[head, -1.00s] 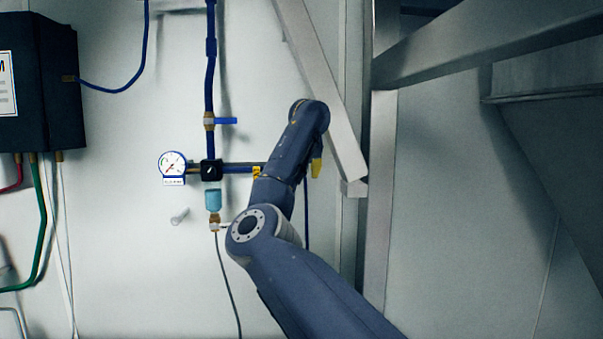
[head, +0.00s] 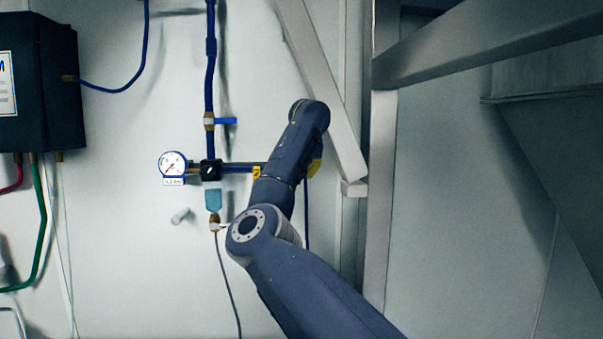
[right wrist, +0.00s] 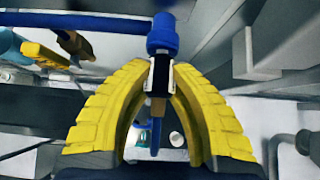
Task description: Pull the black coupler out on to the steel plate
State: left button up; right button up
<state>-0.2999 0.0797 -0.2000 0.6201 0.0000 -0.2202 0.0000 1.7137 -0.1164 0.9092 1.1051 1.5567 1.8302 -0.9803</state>
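In the right wrist view, the black coupler (right wrist: 160,75) sits below a blue fitting (right wrist: 162,35), with white at its sides and a brass stem under it. My right gripper (right wrist: 161,72) has two yellow fingers bowed inward, their tips at both sides of the coupler; it appears shut on it. In the head view, my right forearm hides the coupler and most of the gripper (head: 314,166); only a bit of yellow shows. My left gripper is in neither view. I cannot make out which surface is the steel plate.
Left of my right arm, a gauge (head: 172,164), a black regulator (head: 210,170) and a blue-handled valve (head: 221,121) sit on the pipework. A dark box (head: 38,85) with hoses is at far left. A slanted grey beam (head: 325,90) stands close by my arm.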

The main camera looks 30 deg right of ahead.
grip_shut()
jog(key=shift+s, duration=0.1)
jog(key=shift+s+a, duration=0.45)
jog(key=shift+s, duration=0.4)
jog(key=shift+s+a, duration=0.4)
jog(key=shift+s, duration=0.45)
jog(key=shift+f, duration=0.1)
